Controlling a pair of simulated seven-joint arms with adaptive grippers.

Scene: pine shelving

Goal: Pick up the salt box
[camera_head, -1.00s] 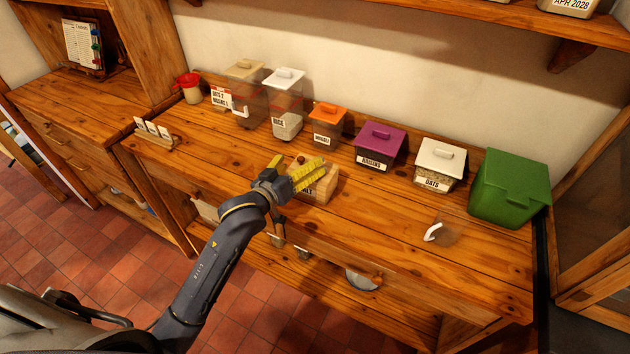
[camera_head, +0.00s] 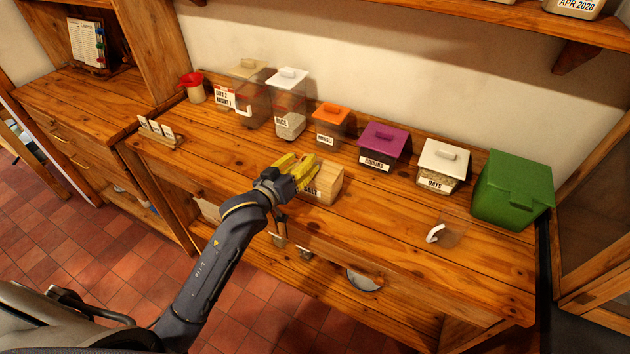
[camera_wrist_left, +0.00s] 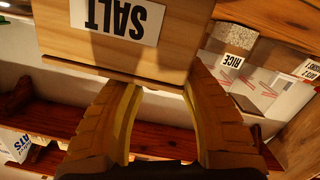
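The salt box (camera_head: 328,184) is a small pale wooden box near the front edge of the counter. In the left wrist view its SALT face (camera_wrist_left: 170,45) shows upside down and close. My left gripper (camera_head: 309,164), with yellow fingers, is at the left side of the box in the head view and hides part of its front and label. In the left wrist view the fingers (camera_wrist_left: 163,85) are apart, with their tips close to the box's lid edge. Whether they touch it I cannot tell. My right gripper is not in view.
Behind stand a rice container (camera_head: 290,105), an orange-lidded box (camera_head: 331,125), a purple-lidded raisins box (camera_head: 382,147), an oats box (camera_head: 442,166) and a green bin (camera_head: 513,190). A clear scoop with a white handle (camera_head: 435,233) lies right. Card holder (camera_head: 160,136) stands left.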

